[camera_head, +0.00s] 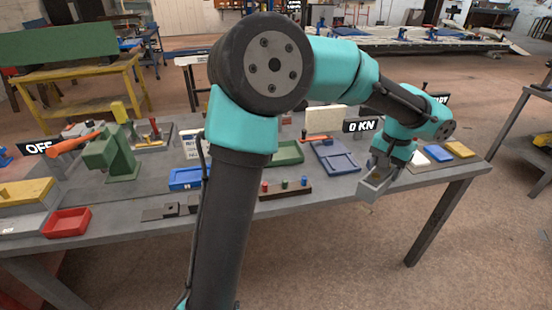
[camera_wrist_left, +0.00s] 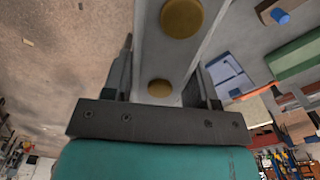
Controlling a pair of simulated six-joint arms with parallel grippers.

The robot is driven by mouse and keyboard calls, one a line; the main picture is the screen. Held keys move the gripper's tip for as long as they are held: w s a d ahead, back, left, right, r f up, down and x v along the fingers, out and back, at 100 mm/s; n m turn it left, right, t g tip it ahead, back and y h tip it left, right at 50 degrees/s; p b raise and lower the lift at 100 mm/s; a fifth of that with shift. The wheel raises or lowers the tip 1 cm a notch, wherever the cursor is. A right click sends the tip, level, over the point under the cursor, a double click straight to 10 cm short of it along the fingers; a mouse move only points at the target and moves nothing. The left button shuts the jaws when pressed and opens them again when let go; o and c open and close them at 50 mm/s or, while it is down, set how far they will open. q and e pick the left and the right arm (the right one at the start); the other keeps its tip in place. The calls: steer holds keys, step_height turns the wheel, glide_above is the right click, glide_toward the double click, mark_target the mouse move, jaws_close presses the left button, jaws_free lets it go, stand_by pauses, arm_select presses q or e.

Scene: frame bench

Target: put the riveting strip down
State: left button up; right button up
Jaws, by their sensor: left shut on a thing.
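My left gripper (camera_head: 376,178) is at the end of the arm that reaches over to the right part of the bench. It is shut on a pale grey riveting strip, whose end (camera_head: 370,191) shows by the bench's front edge. In the left wrist view the strip (camera_wrist_left: 167,60) runs up between the two fingers of the gripper (camera_wrist_left: 160,88), with round brass-coloured rivets (camera_wrist_left: 181,17) on its face. Whether the strip touches the bench cannot be told. My right gripper is not in view.
The grey bench (camera_head: 330,195) holds a blue-grey tray (camera_head: 334,158), a green tray (camera_head: 287,154), a block with coloured pegs (camera_head: 285,190) and a "0 KN" display (camera_head: 362,125). Blue (camera_head: 438,153) and yellow (camera_head: 460,149) pads lie at the right. A green press (camera_head: 108,155) stands left.

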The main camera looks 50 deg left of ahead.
arm_select(q)
steer(key=s+a+f+m, duration=0.2)
steer(key=a+f, duration=0.2)
steer(key=a, duration=0.7)
steer(key=s+a+f+m, duration=0.2)
steer(key=s+a+f, duration=0.1)
steer(key=a, duration=0.8)
steer(key=s+a+f+m, duration=0.2)
steer(key=a+f, duration=0.3)
steer(key=a, duration=0.7)
steer(key=shift+s+f, duration=0.4)
steer(key=shift+s, duration=0.35)
steer(key=shift+a, duration=0.1)
steer(key=w+a, duration=0.3)
steer(key=a, duration=0.1)
steer(key=w+a+f, duration=0.1)
steer(key=w+a, duration=0.6)
steer(key=shift+w+a+f, duration=0.1)
steer(key=shift+a+f, duration=0.1)
steer(key=shift+a, duration=0.1)
steer(key=shift+w+a, duration=0.15)
steer(key=shift+f, duration=1.8)
